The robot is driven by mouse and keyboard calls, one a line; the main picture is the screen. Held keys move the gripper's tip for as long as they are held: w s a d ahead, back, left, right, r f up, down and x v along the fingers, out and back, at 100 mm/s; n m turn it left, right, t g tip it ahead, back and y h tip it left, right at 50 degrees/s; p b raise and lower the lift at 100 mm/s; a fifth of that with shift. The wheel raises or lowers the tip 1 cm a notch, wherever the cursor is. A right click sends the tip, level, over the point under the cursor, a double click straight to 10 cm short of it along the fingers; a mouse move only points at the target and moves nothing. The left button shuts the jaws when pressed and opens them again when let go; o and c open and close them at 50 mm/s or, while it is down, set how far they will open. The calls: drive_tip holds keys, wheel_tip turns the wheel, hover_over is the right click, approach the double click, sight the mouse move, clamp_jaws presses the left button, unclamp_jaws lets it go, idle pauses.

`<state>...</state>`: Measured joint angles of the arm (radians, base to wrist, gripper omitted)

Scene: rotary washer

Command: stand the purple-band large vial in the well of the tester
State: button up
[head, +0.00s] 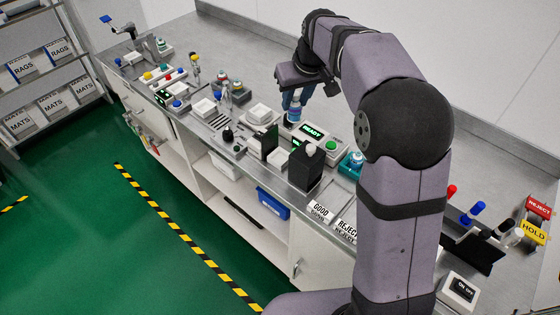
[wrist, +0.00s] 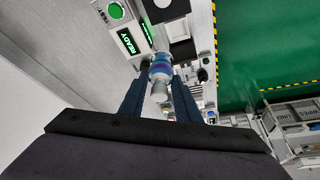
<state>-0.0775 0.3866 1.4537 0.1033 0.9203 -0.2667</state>
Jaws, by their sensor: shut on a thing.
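The vial (wrist: 160,72), clear and whitish with blue and purple bands, is held between the two blue fingers of my gripper (wrist: 158,88) in the wrist view. In the head view the vial (head: 294,112) hangs below my gripper (head: 294,97), roughly upright. The tester, a white unit with a lit green READY display (head: 313,133), stands just right of and in front of the vial. It also shows in the wrist view, with its READY display (wrist: 130,41) beside the vial. I cannot make out the tester's well; the vial's lower end may hide it.
A green button (head: 331,146) sits right of the display. Black upright blocks (head: 305,166) stand in front. A teal-based device (head: 352,162) is close to my arm on the right. White units and small coloured items crowd the bench to the left. The back strip of the bench is clear.

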drive_tip(key=a+r+n, duration=0.1)
drive_tip(key=a, duration=0.3)
drive_tip(key=shift+y, duration=0.3)
wheel_tip(320, 180, down, 18)
drive_tip(key=p, duration=0.4)
drive_tip(key=shift+f, duration=0.1)
drive_tip(key=o, duration=1.1)
